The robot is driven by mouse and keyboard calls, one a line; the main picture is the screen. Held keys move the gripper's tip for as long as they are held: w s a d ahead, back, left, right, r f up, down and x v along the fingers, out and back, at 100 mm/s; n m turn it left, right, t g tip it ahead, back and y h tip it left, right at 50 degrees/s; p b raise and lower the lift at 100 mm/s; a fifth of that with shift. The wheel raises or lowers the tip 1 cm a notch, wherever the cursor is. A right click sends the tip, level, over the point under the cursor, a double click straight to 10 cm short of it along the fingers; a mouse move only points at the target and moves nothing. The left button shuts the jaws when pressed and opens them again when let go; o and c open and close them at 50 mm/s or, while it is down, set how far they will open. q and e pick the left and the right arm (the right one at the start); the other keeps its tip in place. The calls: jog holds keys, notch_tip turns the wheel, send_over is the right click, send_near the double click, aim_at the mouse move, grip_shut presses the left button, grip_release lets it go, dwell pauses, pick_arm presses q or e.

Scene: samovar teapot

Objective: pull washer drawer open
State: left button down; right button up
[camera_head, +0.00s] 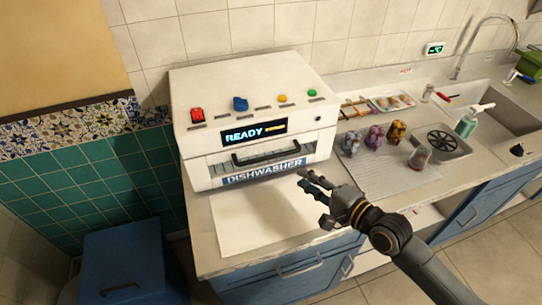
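The white dishwasher (196,108) stands on the counter at the back left, its lit display reading READY. Its drawer front has a dark bar handle (266,158) below the display and a blue DISHWASHER label (264,172) under that. A dark slot shows around the handle; I cannot tell for certain whether the drawer is fully shut. My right gripper (312,198) is in front of and to the right of the drawer, above the counter. Its dark fingers are spread, empty and apart from the handle. My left gripper is not in view.
A pale flat sheet (245,225) lies before the dishwasher. Blue cabinets (290,280) are below; a blue bin (133,265) stands at lower left.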

aim_at(272, 155)
jog(key=p+x, duration=0.1)
jog(key=x, duration=1.2)
jog(key=shift+w+a+p, duration=0.2)
jog(key=shift+w+p, duration=0.15)
grip_shut()
